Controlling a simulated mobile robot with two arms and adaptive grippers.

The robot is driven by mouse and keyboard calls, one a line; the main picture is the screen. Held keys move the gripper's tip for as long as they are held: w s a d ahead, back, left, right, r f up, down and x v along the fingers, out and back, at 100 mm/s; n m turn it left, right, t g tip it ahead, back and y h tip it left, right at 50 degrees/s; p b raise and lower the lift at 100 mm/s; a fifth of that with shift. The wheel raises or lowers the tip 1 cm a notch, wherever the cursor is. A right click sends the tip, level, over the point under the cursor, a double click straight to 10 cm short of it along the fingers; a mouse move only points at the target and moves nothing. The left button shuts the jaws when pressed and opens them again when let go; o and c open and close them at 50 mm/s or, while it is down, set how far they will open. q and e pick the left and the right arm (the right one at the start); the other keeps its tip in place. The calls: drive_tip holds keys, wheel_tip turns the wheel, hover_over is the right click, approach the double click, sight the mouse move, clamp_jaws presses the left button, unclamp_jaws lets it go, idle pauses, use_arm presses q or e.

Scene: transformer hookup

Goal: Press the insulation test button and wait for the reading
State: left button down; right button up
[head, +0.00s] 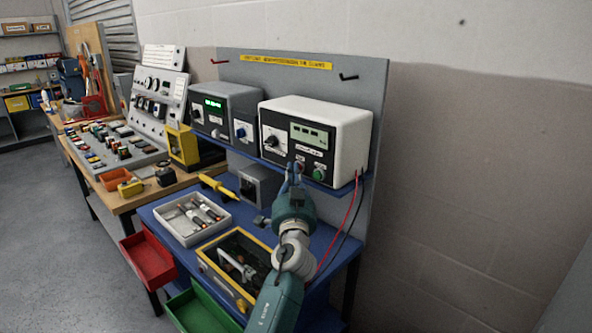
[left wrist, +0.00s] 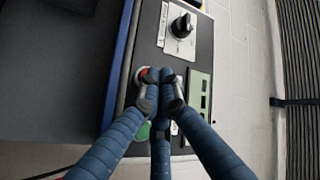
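The white insulation tester (head: 347,125) stands on the blue shelf, with a selector knob, a small greenish display (head: 309,136) and a green button (head: 319,173). The display shows dark marks too small to read. My left gripper (head: 296,168) is at the lower front of the tester, its blue fingers drawn together and empty. In the left wrist view, the fingertips (left wrist: 160,78) are close over the panel. A red button (left wrist: 143,72) shows partly beside them, and the green button (left wrist: 143,131) is partly hidden. I cannot tell whether a fingertip touches the red button. My right gripper is out of view.
A grey instrument (head: 222,112) with a lit green display stands left of the tester. Red and black leads (head: 352,213) hang at the right. Below are a white tray (head: 183,238) and a yellow-framed box (head: 207,260) on the blue bench.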

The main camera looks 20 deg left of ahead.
use_arm(q)
drive_tip(key=shift+w, duration=0.1)
idle(0.3)
drive_tip(key=shift+s+a, duration=0.2)
drive_tip(key=shift+s, duration=0.45)
drive_tip(key=s+a+p, duration=0.2)
drive_tip(key=s, duration=0.3)
drive_tip(key=shift+s+p, duration=0.35)
idle(0.6)
